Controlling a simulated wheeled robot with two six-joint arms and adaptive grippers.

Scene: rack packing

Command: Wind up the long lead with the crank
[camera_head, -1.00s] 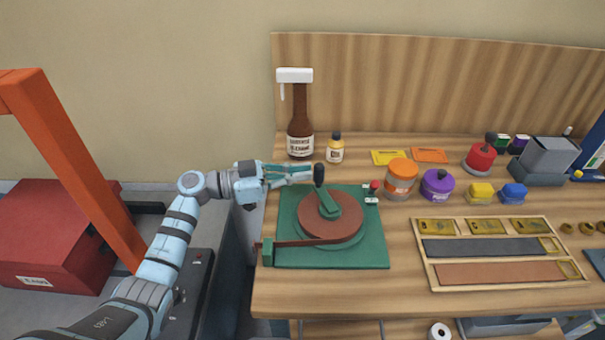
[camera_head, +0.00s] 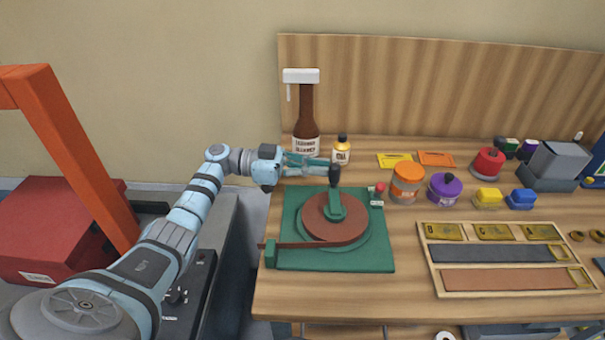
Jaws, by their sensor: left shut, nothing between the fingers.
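The green winder board (camera_head: 382,255) lies near the left end of the wooden table. Its round reel is covered by a brown disc of wound lead (camera_head: 345,227). A strip of the brown lead runs left past the green block (camera_head: 283,256) at the board's front left corner. A green crank arm (camera_head: 333,207) sits on the reel, with an upright black knob (camera_head: 334,175) at its far end. My left gripper (camera_head: 322,167) is shut and empty, with its fingertips right beside the knob; I cannot tell whether they touch. My right gripper is not in view.
A brown bottle (camera_head: 306,115) and a small amber bottle (camera_head: 341,150) stand behind the gripper. A red-topped post (camera_head: 380,188) stands on the board. Several jars and a wooden tray (camera_head: 433,283) lie to the right. An orange post (camera_head: 75,155) rises at left.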

